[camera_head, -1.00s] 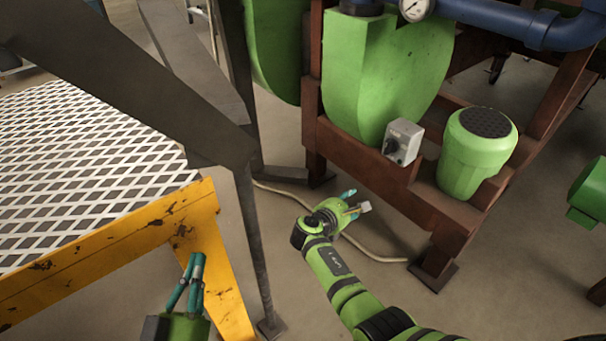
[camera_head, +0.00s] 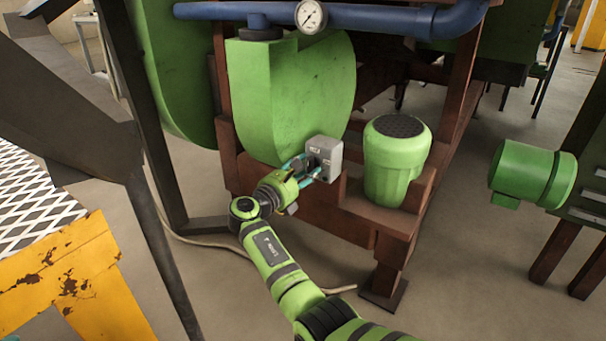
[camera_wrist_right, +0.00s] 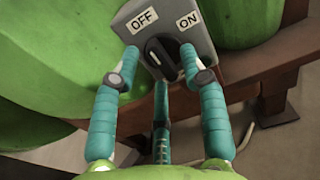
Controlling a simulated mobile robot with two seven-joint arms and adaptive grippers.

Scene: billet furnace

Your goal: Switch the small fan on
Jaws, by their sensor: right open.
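The grey switch box (camera_head: 328,152) is on the brown frame, in front of a green rounded housing (camera_head: 292,90) that looks like the small fan. In the right wrist view, its black knob (camera_wrist_right: 161,56) sits below the OFF label (camera_wrist_right: 143,20) and the ON label (camera_wrist_right: 188,21). The knob's ridge appears to lean toward OFF. My right gripper (camera_head: 307,171) is open at the box front. In the right wrist view its teal fingers (camera_wrist_right: 160,72) are spread around the knob; I cannot tell whether they touch it. Only a teal sliver of my left gripper (camera_head: 10,338) shows at the bottom-left edge.
A green ribbed motor (camera_head: 394,165) with a dark top stands right of the box on the brown frame (camera_head: 365,222). A blue pipe with a gauge (camera_head: 311,16) runs above. A dark steel post (camera_head: 160,250) and yellow platform (camera_head: 75,285) are left. Floor at lower right is clear.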

